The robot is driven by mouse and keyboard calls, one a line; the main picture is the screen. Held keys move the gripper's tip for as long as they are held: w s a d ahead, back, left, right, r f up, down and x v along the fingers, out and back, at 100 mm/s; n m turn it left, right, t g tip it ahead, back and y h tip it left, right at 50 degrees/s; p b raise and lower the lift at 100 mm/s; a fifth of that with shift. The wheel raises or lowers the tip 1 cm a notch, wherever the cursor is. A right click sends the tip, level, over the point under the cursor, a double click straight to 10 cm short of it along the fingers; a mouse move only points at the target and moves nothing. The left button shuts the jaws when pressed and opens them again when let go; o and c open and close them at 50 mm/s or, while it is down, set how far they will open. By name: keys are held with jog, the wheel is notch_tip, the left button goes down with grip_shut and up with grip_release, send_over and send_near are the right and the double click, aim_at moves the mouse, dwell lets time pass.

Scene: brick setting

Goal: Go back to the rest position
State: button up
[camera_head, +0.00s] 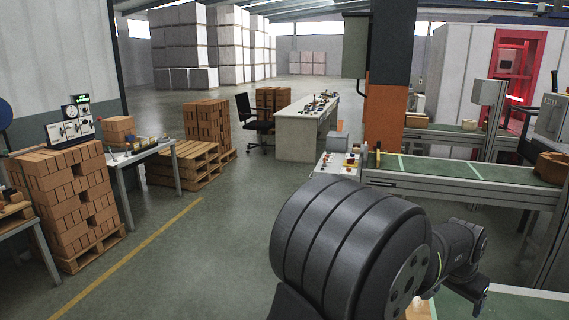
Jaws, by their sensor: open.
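My dark grey arm fills the lower middle and right of the head view, with a large ribbed joint nearest the camera. My gripper (468,290) is at the lower right, small and partly hidden behind the arm. It is open, and I see nothing held in it. It is near a light-coloured surface (520,291) at the bottom right edge.
A conveyor (480,180) with a green belt runs behind my arm at the right, with a brown brick piece (553,167) on it. An orange and dark pillar (387,115) stands behind. Brick pallets (70,205) stand left. The floor between is clear.

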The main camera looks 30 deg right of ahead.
jog(key=shift+s+m+g, duration=0.1)
jog(key=shift+m+g, duration=0.6)
jog(key=shift+m, duration=1)
jog(key=shift+d, duration=0.1)
jog(key=o, duration=0.4)
jog(key=shift+o, duration=0.2)
